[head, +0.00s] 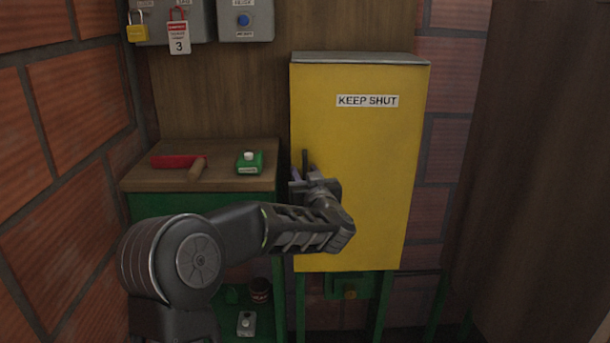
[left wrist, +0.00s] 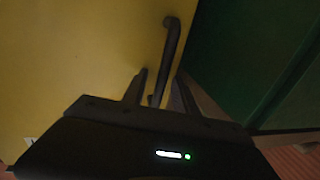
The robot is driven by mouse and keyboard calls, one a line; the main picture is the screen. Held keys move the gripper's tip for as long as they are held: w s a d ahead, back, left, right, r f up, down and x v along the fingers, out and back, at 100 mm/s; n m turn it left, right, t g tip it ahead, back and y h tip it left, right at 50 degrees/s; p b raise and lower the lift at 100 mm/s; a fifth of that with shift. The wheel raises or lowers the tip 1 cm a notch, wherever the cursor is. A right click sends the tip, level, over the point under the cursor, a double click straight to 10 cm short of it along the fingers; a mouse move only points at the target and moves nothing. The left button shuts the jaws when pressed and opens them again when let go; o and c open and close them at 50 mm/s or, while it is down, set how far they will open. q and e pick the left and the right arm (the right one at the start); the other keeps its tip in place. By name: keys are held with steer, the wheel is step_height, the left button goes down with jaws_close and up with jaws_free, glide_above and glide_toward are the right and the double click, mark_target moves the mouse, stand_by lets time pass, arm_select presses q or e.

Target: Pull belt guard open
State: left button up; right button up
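The belt guard (head: 360,150) is a tall yellow panel labelled KEEP SHUT, under a grey top edge. It looks shut. A dark bar handle (head: 305,158) stands upright near its left edge. My left gripper (head: 303,176) is at the handle, its arm covering part of the guard's lower left. In the left wrist view the handle (left wrist: 172,45) runs down between the two fingers of my left gripper (left wrist: 160,85), against the yellow guard (left wrist: 75,65). Gaps show on both sides of the handle, so the fingers look open around it. My right gripper is not in view.
A wooden-topped green bench (head: 230,183) stands left of the guard, with a red-and-wood tool (head: 185,164) and a green box (head: 249,163) on it. Switch boxes (head: 245,20) and a yellow padlock (head: 137,32) are on the wall. Brick walls flank the space.

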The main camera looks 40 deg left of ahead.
arm_select(q)
steer(key=shift+c, duration=0.3)
jaws_close()
stand_by(1.1)
